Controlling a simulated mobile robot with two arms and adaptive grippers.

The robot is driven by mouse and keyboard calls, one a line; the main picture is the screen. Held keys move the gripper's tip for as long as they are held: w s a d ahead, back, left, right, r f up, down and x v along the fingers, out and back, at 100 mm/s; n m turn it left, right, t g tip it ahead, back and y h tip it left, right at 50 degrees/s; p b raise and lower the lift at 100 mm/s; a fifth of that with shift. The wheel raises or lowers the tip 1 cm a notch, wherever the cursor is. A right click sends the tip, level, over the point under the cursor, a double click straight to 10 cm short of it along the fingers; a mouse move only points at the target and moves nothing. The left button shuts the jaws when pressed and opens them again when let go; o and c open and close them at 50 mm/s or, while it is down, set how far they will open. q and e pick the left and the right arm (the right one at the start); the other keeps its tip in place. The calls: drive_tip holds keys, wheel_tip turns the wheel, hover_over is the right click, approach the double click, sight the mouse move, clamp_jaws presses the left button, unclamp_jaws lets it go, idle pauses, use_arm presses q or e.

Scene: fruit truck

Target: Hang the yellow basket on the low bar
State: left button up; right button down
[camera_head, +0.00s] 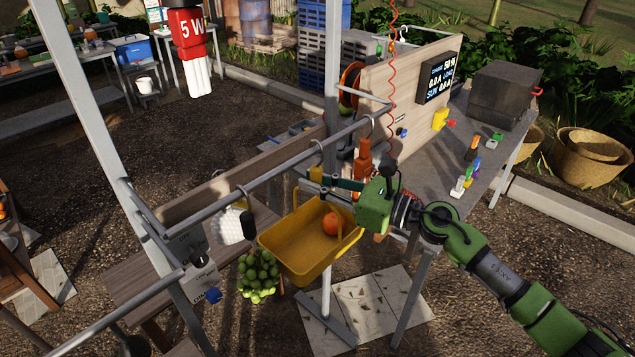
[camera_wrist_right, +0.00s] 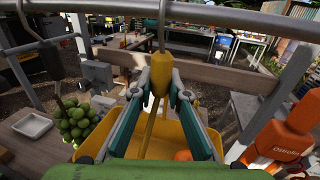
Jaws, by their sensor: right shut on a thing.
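The yellow basket (camera_head: 283,247) hangs below a grey bar (camera_head: 275,172), with an orange fruit (camera_head: 332,223) inside. My right gripper (camera_head: 318,183) is shut on the basket's yellow handle grip, close under the bar. In the right wrist view, the fingers (camera_wrist_right: 158,90) close on the yellow grip from both sides. A metal hook (camera_wrist_right: 161,32) rises from the grip to the bar (camera_wrist_right: 90,14). The hook appears to reach over the bar, but I cannot tell whether it bears the weight. The basket body (camera_wrist_right: 200,130) is partly hidden by the gripper. My left gripper is not in view.
A green fruit bunch (camera_head: 258,276) is close at the basket's left. A grey upright post (camera_head: 327,285) stands near the basket. A wooden bench (camera_head: 150,275) lies left.

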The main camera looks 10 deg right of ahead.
drive_tip(key=shift+f, duration=0.2)
drive_tip(key=c, duration=1.9)
unclamp_jaws()
drive_tip(key=shift+f, duration=0.1)
drive_tip(key=v, duration=1.2)
